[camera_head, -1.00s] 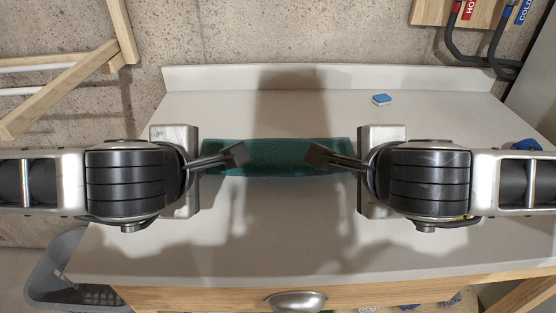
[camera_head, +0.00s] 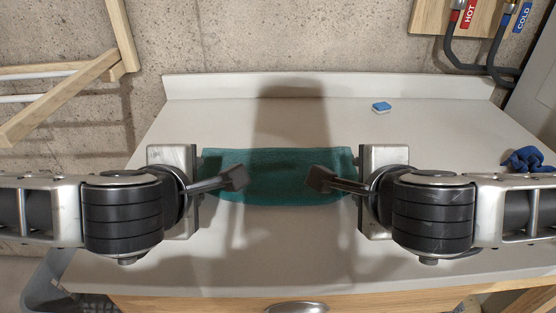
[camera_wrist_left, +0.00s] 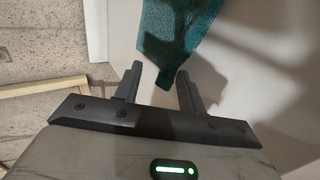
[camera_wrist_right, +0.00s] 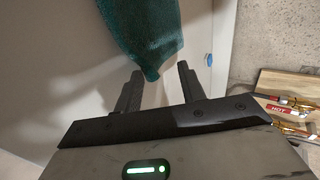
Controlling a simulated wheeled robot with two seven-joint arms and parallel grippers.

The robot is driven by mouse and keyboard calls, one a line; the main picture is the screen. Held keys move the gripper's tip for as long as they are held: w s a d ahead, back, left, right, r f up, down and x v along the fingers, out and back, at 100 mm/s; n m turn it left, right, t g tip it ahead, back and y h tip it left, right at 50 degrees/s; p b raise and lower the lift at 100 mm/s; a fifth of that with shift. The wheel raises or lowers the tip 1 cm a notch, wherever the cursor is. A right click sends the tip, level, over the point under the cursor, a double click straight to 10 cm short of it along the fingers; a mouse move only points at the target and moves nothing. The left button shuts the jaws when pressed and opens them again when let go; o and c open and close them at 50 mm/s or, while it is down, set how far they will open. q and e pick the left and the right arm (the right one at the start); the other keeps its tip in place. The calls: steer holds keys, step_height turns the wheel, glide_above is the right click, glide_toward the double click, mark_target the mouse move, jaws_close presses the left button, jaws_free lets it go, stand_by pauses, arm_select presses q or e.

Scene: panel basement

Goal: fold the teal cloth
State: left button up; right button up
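The teal cloth (camera_head: 275,172) lies as a wide strip across the middle of the white worktop, between my two grippers. My left gripper (camera_head: 236,178) is over its left part; in the left wrist view its fingers (camera_wrist_left: 160,82) are apart, with a tapering corner of the cloth (camera_wrist_left: 172,40) at their tips. My right gripper (camera_head: 318,178) is over its right part; in the right wrist view its fingers (camera_wrist_right: 160,80) are also apart, with a cloth corner (camera_wrist_right: 145,35) at the gap between them. I cannot tell whether the fingers touch the cloth.
The worktop (camera_head: 240,250) is clear in front of the cloth. A crumpled dark blue cloth (camera_head: 528,160) lies at the right edge. A raised lip (camera_head: 230,86) runs along the back.

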arm_select(q)
step_height(320, 180, up, 9)
steer(key=s, duration=0.2)
arm_select(e)
step_height(320, 180, up, 9)
steer(key=s, duration=0.2)
